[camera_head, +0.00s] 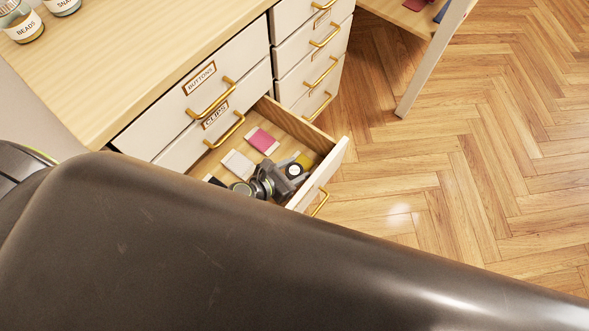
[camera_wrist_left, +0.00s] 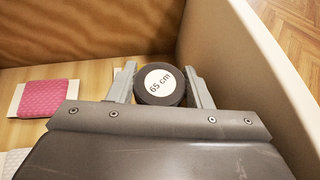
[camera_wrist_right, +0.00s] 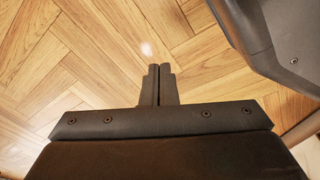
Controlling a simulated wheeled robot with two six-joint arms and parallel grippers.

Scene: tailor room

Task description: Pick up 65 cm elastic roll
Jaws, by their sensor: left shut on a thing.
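The 65 cm elastic roll (camera_wrist_left: 159,83) is a dark round roll with a white label reading "65 cm" on its end. My left gripper (camera_wrist_left: 160,86) is shut on it, with a grey finger on each side. In the head view the roll (camera_head: 294,170) is at the front right of the open drawer (camera_head: 325,170), and my left gripper (camera_head: 282,178) is inside the drawer. I cannot tell whether the roll touches the drawer floor. My right gripper (camera_wrist_right: 159,84) is shut and empty, over the wooden floor, in the right wrist view.
A pink card (camera_head: 262,140) and a white one (camera_head: 238,164) lie in the drawer, with a yellow item (camera_head: 305,161) beside the roll. The drawer's front wall (camera_wrist_left: 270,80) is close to the gripper. Closed drawers (camera_head: 192,84) stand above. The floor (camera_head: 460,150) at right is clear.

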